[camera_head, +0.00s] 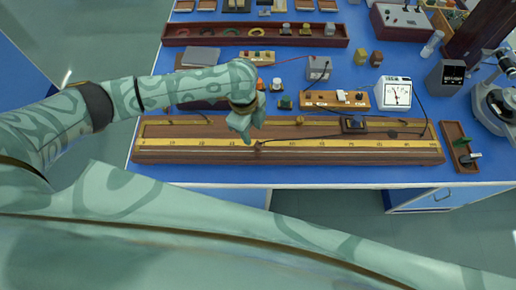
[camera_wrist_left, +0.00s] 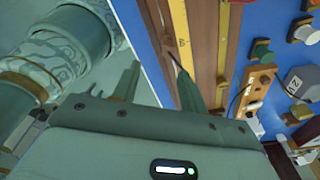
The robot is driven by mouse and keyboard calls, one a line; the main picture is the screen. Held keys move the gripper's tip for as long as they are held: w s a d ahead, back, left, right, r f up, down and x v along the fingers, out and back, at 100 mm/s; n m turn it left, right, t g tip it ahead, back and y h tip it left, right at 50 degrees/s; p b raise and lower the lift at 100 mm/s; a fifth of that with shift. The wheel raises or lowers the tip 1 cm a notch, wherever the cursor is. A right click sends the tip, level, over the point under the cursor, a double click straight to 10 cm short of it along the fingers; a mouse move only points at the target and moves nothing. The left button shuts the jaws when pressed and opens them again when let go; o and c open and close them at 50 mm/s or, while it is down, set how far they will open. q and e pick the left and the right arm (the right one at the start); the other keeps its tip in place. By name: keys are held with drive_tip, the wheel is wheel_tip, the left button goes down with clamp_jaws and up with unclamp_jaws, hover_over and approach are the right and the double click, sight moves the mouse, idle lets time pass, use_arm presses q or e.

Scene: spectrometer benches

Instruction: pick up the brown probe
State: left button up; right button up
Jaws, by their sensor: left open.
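The brown probe (camera_head: 259,145) appears as a small dark pointed piece on the long wooden scale board (camera_head: 330,157), near the board's middle. In the left wrist view the probe (camera_wrist_left: 173,60) shows as a thin dark tip just beyond my fingers, close to the right finger; part of it may be hidden. My left gripper (camera_head: 242,128) is over the board, a little left of and behind the probe in the head view. In the left wrist view the gripper (camera_wrist_left: 158,80) has its two fingers apart with nothing clearly between them. My right gripper is in neither view.
Behind the board stand a wooden block with terminals (camera_head: 335,99), a dial meter (camera_head: 394,94) and a grey box (camera_head: 319,68). A small tray (camera_head: 458,138) lies at the right. A dark sliding block (camera_head: 353,124) sits on the board. The blue bench's front strip is clear.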

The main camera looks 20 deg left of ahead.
use_arm(q)
hover_over(258, 144)
drive_tip(key=f, duration=0.4)
drive_tip(key=shift+a+f+b, duration=0.2)
drive_tip(key=shift+a+b, duration=0.1)
drive_tip(key=shift+b, duration=0.1)
wheel_tip(258, 144, down, 2)
drive_tip(key=shift+s+d+f+b, duration=0.1)
drive_tip(key=shift+b, duration=0.2)
drive_tip(key=f, duration=0.1)
drive_tip(key=f+b, duration=0.1)
drive_tip(key=f, duration=0.2)
drive_tip(key=shift+d, duration=0.3)
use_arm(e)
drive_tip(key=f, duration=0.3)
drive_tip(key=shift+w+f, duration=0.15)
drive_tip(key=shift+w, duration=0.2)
use_arm(q)
drive_tip(key=c, duration=0.9)
clamp_jaws()
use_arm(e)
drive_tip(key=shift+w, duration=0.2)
